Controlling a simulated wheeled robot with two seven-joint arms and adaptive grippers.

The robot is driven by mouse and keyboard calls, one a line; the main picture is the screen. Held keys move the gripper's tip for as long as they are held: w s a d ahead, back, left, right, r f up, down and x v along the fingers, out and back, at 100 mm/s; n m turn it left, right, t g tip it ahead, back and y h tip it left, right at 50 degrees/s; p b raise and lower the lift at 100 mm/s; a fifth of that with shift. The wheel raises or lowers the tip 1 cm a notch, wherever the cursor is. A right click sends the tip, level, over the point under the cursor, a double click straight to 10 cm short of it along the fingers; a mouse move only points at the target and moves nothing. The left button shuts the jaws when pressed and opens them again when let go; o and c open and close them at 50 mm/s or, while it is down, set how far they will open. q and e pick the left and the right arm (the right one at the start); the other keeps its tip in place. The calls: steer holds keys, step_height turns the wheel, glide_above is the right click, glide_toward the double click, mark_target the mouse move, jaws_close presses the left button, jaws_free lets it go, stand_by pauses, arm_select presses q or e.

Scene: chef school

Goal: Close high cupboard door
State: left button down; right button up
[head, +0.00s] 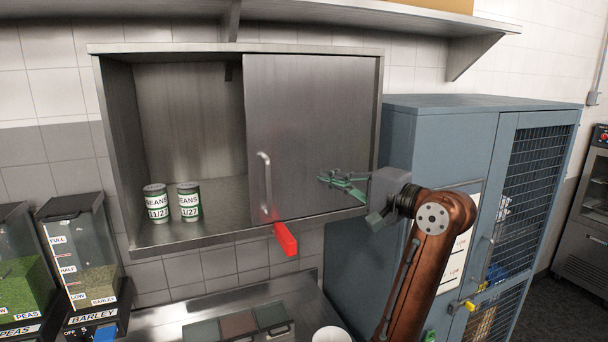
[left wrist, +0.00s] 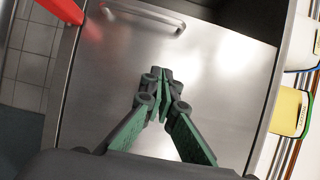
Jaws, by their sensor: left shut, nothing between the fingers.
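The high cupboard (head: 115,150) is a steel wall box with its left half open. Its grey sliding door (head: 300,110) covers the right half; the door fills much of the left wrist view (left wrist: 100,90). A vertical bar handle (head: 265,182) sits near the door's left edge; it also shows at the top of the left wrist view (left wrist: 150,18). My left gripper (head: 324,179) is shut and empty, in front of the door's lower part, right of the handle. I cannot tell whether its tips (left wrist: 158,76) touch the door. My right gripper is not in view.
Two bean cans (head: 157,203) (head: 189,201) stand inside the open left half. A red piece (head: 286,239) sticks out under the door's lower edge. A blue locker (head: 440,150) stands right of the cupboard. A shelf (head: 370,16) runs above, and dispensers (head: 84,250) stand at lower left.

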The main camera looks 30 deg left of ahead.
arm_select(q)
steer(key=p, duration=0.3)
glide_toward(282, 164)
steer(key=x, duration=0.5)
steer(key=s, duration=0.1)
steer(key=s+a+p, duration=0.1)
steer(key=s, duration=0.1)
steer(key=shift+s+a+f, duration=0.1)
steer(key=shift+s+a, duration=0.1)
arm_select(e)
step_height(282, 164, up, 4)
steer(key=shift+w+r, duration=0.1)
